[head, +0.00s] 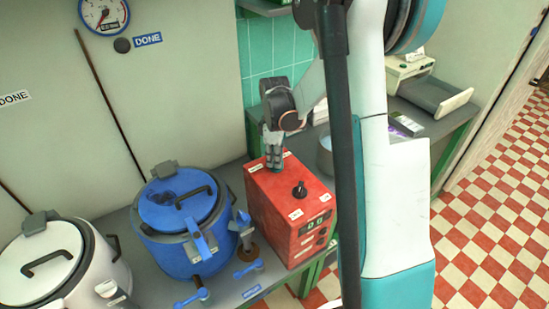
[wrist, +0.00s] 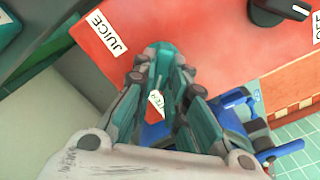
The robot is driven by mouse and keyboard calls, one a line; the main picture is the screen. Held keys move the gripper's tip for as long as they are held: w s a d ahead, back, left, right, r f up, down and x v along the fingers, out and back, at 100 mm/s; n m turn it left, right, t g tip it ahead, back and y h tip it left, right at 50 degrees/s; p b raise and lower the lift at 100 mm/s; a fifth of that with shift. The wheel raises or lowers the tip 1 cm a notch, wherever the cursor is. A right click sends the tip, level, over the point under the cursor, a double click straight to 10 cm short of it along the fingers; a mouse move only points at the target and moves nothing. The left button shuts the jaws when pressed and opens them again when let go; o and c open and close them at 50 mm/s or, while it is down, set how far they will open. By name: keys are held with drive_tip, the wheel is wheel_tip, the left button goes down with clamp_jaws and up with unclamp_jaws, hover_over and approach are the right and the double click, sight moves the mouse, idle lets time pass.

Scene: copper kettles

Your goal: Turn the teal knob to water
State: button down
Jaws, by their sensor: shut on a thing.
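The teal knob (wrist: 161,62) is on the top face of a red box (head: 292,238), toward its back left corner in the head view. My gripper (head: 273,166) points down from above and is shut on the knob. In the wrist view its fingers (wrist: 163,72) close around the knob from both sides and hide most of it. Which label the knob points at is unclear.
A black knob (head: 299,189) is on the same box top, in front of my gripper. A blue kettle (head: 183,225) stands close to the left of the box, with a white kettle (head: 62,270) farther left. Green tiles (head: 275,55) are on the wall behind.

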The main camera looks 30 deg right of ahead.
drive_tip(key=c, duration=1.6)
unclamp_jaws()
wheel_tip(320, 180, up, 12)
drive_tip(key=shift+a, duration=0.1)
